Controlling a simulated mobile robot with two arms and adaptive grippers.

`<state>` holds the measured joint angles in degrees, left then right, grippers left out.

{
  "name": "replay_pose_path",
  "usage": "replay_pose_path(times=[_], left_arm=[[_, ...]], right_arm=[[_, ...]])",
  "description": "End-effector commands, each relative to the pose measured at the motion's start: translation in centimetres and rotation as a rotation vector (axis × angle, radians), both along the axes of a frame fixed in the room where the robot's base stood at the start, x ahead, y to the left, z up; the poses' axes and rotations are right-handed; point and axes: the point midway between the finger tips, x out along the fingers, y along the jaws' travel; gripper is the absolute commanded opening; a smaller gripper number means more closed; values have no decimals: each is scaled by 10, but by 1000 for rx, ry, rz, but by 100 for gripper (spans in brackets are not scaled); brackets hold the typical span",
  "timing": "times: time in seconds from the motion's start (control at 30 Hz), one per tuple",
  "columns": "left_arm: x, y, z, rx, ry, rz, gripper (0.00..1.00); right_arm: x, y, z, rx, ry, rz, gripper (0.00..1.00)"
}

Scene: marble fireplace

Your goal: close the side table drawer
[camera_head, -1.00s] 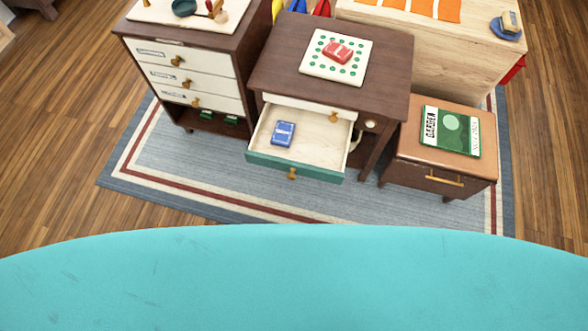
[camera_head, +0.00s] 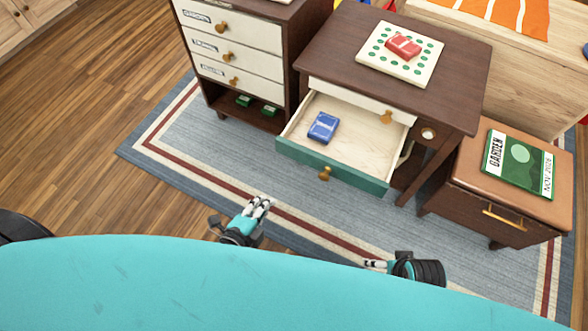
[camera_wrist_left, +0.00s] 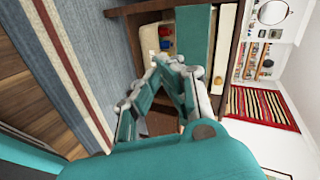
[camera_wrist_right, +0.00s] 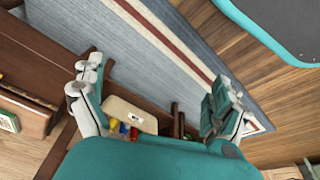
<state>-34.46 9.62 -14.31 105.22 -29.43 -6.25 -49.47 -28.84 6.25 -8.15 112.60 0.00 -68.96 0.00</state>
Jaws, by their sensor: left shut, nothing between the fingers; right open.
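The side table (camera_head: 450,60) is dark brown, and its lower drawer (camera_head: 372,180) is pulled out, with a teal front and a gold knob (camera_head: 325,173). A blue card pack (camera_head: 323,127) lies inside the drawer. The drawer above it looks shut. My left gripper (camera_head: 262,203) is shut and empty, low in front of the drawer and to its left, apart from it. In the left wrist view its fingers (camera_wrist_left: 178,65) meet at the tips. My right gripper (camera_head: 372,264) is open and empty, in front of the drawer and below the knob in the picture.
A white-fronted cabinet (camera_head: 237,55) stands left of the table. A small brown cabinet (camera_head: 470,190) with a garden magazine (camera_head: 518,160) stands to the right. A red pack (camera_head: 404,46) rests on a dotted board (camera_head: 375,62) on the table. The rug (camera_head: 190,150) in front is clear.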

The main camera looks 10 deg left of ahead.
Motion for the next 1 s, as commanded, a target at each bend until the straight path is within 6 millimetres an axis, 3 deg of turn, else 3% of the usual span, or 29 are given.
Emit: replay_pose_path(times=[0.13,0.27,0.47,0.83,1.0], left_arm=[[9,-9,35,96,-142,-68,0],[14,-11,50,126,-184,-85,0],[38,-18,44,127,-188,-85,0],[110,-37,20,123,-186,-85,0],[132,-43,21,124,-184,-85,0]], right_arm=[[2,-1,21,0,-20,-3,100],[1,-1,33,0,-24,-4,100],[0,-1,47,2,-31,-5,100],[-12,-4,99,3,-61,-9,100],[-15,-4,104,2,-61,-9,100]])
